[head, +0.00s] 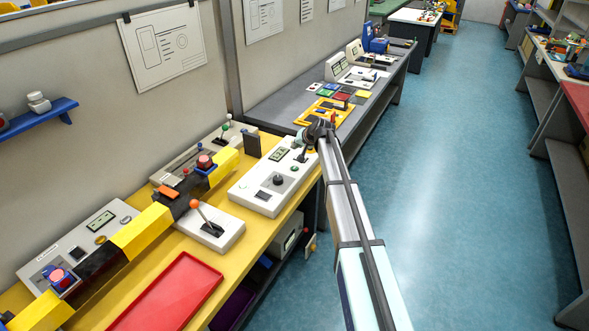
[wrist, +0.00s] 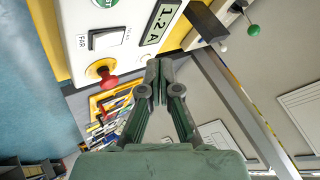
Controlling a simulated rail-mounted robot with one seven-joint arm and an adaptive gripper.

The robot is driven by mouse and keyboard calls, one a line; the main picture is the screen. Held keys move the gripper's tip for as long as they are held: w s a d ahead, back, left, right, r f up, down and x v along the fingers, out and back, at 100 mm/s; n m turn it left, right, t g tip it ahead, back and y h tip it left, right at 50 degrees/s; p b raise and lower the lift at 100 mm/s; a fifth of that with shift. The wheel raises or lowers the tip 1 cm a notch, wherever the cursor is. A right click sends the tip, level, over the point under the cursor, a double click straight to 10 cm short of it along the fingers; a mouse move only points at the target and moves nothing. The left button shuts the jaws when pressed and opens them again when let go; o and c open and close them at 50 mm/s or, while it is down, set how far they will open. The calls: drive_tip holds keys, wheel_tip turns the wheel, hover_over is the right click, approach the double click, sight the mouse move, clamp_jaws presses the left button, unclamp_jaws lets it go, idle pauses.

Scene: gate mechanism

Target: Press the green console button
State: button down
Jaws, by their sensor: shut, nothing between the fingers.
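The white console (head: 245,184) stands on the yellow workbench, and its panel also shows in the wrist view (wrist: 140,55). A small green button (head: 295,168) is on its panel. In the wrist view a round green button (wrist: 77,3) is cut off by the top edge. My gripper (head: 302,156) is shut and empty, its tips over the far right end of the console. In the wrist view my gripper (wrist: 158,68) points toward the panel edge, apart from the green button in the picture. I cannot tell its height above the panel.
A red mushroom button (wrist: 101,70), a rocker switch (wrist: 105,38) and a display (wrist: 163,20) are beside my fingers. A black knob (head: 278,180) is on the console. An orange-knobbed lever box (head: 212,228) stands left of it. The floor at right is clear.

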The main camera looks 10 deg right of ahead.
drive_tip(key=b, duration=0.2)
hover_over(295, 168)
wheel_tip(295, 168, down, 7)
drive_tip(key=shift+s+d, duration=0.15)
drive_tip(key=shift+f+b, duration=0.65)
drive_tip(key=shift+f, duration=0.1)
drive_tip(key=shift+f, duration=0.1)
idle(0.7)
drive_tip(key=shift+f+b, duration=0.3)
drive_tip(key=shift+b, duration=0.2)
drive_tip(key=shift+f+b, duration=0.4)
drive_tip(key=shift+f, duration=0.05)
idle(0.6)
drive_tip(key=shift+r, duration=0.1)
idle(0.3)
drive_tip(key=shift+r, duration=0.8)
